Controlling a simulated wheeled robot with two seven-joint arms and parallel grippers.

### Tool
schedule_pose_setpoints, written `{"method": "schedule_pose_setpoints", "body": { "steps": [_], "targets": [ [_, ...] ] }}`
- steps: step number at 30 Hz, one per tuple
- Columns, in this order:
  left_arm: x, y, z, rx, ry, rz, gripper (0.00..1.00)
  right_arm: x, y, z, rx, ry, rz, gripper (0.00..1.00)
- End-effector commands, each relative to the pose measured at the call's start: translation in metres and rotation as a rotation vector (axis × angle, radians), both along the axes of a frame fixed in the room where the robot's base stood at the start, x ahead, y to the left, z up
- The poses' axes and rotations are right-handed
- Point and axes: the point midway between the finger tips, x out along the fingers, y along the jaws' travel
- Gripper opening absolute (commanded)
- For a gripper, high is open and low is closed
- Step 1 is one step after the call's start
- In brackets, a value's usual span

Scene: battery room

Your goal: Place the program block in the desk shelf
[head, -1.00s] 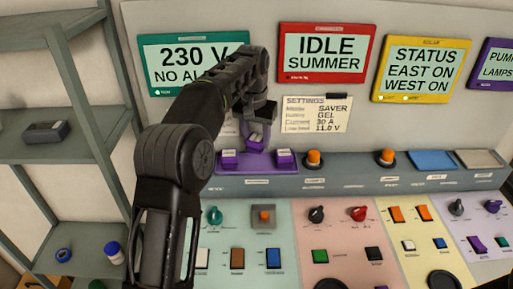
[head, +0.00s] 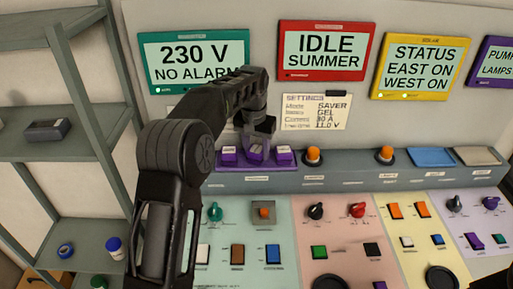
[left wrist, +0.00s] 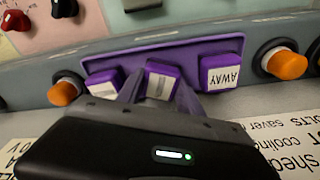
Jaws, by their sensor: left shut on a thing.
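The program block (head: 255,154), purple with a pale label, is between the fingers of my left gripper (head: 256,143). In the left wrist view the block (left wrist: 161,83) shows between the two purple-looking fingers (left wrist: 158,93). The block is at the purple desk shelf (head: 248,168), in the middle between two similar blocks, a left one (head: 229,153) and a right one (head: 285,156). Its lower edge is partly hidden, so I cannot tell whether it rests fully on the shelf. My right gripper is not in view.
An orange knob (head: 313,156) stands right of the shelf, with another (head: 386,155) farther along. The sloped desk panel below carries switches and dials. A settings card (head: 317,111) hangs behind. A grey rack (head: 75,145) stands at the left.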

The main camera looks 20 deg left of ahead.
Motion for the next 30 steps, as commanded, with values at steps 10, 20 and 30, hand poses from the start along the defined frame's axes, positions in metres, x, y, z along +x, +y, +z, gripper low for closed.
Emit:
{"method": "schedule_pose_setpoints", "body": {
  "steps": [10, 20, 30],
  "targets": [
    [0.000, 0.000, -0.003, 0.000, 0.000, 0.000, 0.52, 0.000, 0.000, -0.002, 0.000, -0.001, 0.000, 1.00],
    [0.000, 0.000, -0.003, 0.000, 0.000, 0.000, 0.65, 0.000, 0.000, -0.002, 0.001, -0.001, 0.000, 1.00],
    [-0.001, 0.000, 0.019, 0.001, -0.005, 0.000, 0.65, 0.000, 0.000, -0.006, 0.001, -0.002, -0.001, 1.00]
  ]
}}
